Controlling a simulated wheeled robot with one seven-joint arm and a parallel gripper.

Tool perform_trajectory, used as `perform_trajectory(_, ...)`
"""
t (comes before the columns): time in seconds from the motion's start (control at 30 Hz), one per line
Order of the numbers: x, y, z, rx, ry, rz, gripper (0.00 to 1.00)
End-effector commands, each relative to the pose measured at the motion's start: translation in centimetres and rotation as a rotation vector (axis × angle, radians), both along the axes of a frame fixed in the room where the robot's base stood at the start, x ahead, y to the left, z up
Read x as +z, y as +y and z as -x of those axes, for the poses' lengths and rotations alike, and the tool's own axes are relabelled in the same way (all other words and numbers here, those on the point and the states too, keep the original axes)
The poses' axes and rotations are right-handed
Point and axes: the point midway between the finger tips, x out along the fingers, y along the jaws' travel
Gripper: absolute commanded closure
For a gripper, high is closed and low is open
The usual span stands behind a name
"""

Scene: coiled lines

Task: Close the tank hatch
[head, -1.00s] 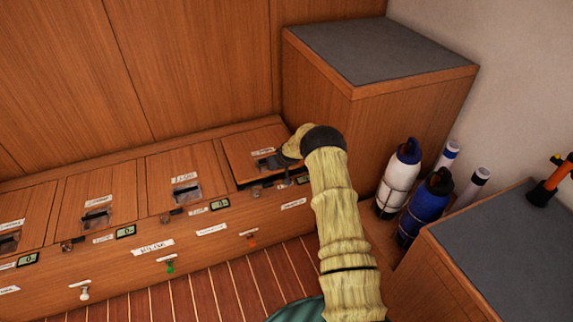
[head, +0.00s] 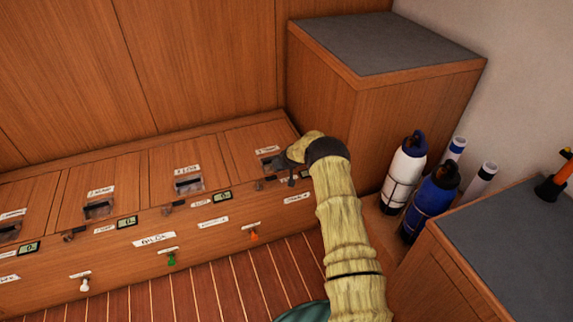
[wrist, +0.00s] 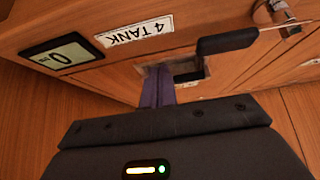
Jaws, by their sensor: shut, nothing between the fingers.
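The tank hatch (head: 252,143) is the rightmost wooden lid on the bench top, with a white label and a recessed pull. It looks level with the bench top, though my gripper hides its front right corner. My gripper (head: 285,162) is over that corner, by the pull. In the wrist view my gripper's purple-grey fingers (wrist: 158,84) are together and empty, in front of the recessed pull (wrist: 187,70). Whether they touch the lid I cannot tell. A "4 TANK" label (wrist: 136,32) is on the bench front.
More lids (head: 177,170) with pulls and latches run to the left. A display (wrist: 62,56) reads 0. A dark latch handle (wrist: 228,41) is near the pull. A tall cabinet (head: 390,50) stands right, beside white (head: 402,175) and blue (head: 430,205) bottles.

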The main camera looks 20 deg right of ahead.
Motion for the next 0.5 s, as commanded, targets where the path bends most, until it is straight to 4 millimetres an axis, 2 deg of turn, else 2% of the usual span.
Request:
perform_trajectory(0.17,1.3,-0.2,0.7,-0.001,0.000,0.000,1.00)
perform_trajectory(0.5,5.4,-0.9,3.6,-0.007,0.000,0.000,1.00)
